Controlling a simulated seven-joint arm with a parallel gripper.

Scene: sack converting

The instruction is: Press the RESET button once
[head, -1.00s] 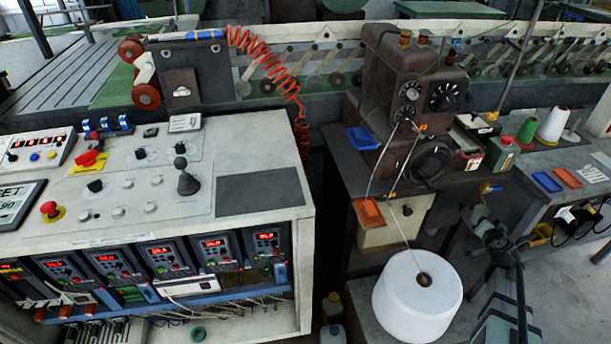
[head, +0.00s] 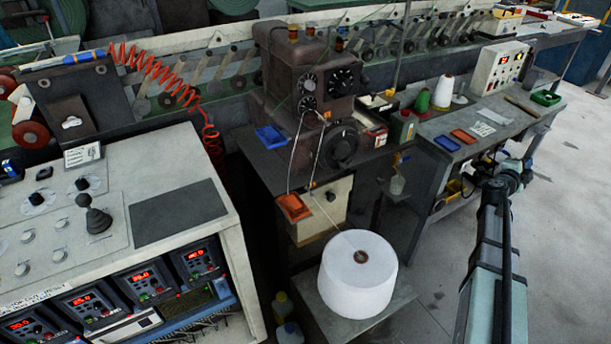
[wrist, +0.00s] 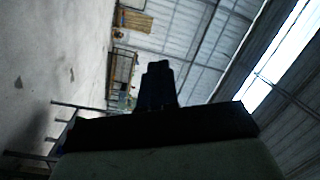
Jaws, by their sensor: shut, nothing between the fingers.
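No button that I can read as RESET shows in the head view. A white control box (head: 498,68) with a red display and several small buttons stands on the right-hand bench; its lettering is too small to read. A grey console (head: 90,230) with knobs and a black joystick fills the left side, cut off by the picture's edge. My gripper (wrist: 158,70) shows as a dark shape in the wrist view, shut and empty, pointing towards the wall and roof. In the head view my arm rises at the right, in front of the bench; its fingertips are not clear there.
The bench (head: 470,150) carries a blue tray (head: 446,143), an orange tray (head: 463,136), a green tray (head: 545,97) and thread cones. A brown sewing machine head (head: 310,90) stands mid-picture, above a large white thread cone (head: 358,272). Open floor (head: 565,220) lies at the right.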

